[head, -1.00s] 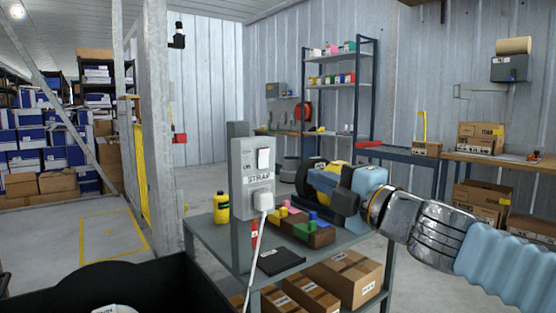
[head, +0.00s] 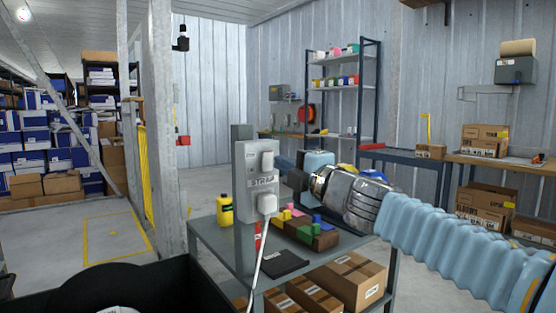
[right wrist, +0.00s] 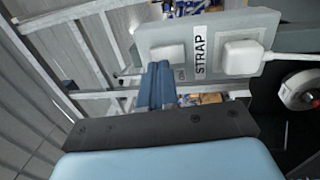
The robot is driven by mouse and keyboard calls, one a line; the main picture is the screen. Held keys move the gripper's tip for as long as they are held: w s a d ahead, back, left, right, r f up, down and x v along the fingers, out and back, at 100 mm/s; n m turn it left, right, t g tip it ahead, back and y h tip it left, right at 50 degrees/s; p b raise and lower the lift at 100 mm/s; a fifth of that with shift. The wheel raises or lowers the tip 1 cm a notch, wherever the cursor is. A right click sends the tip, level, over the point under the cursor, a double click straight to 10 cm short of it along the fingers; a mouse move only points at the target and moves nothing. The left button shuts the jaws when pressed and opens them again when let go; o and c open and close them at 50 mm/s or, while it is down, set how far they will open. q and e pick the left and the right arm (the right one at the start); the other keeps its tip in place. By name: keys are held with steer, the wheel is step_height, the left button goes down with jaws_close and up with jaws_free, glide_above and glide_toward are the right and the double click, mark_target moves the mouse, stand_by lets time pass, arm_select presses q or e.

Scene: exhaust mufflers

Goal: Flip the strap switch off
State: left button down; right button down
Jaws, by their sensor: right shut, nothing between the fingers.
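The strap switch (head: 267,158) is a pale rocker on the upper part of a grey box on a post. It also shows in the right wrist view (right wrist: 168,55), beside the STRAP label (right wrist: 200,52). Its on or off position cannot be read clearly. My right gripper (head: 284,167) is just right of the box in the head view. In the right wrist view its blue fingers (right wrist: 157,82) are together and empty, with their tips at the rocker's near edge. I cannot tell whether they touch it. My left gripper is not in view.
A white plug (head: 267,203) with a cable is in the box below the label. The grey table (head: 215,240) holds a yellow bottle (head: 225,208), a dark flat pad (head: 280,262) and a brown block with coloured pieces (head: 302,231). Cardboard boxes (head: 345,280) are on the lower shelf.

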mark_target(269, 156)
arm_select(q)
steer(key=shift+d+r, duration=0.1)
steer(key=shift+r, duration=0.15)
arm_select(e)
steer(key=shift+x, duration=1.4)
steer(key=shift+w+a+r+p, duration=0.1)
steer(key=shift+r+p, duration=0.1)
steer(key=shift+p, duration=0.2)
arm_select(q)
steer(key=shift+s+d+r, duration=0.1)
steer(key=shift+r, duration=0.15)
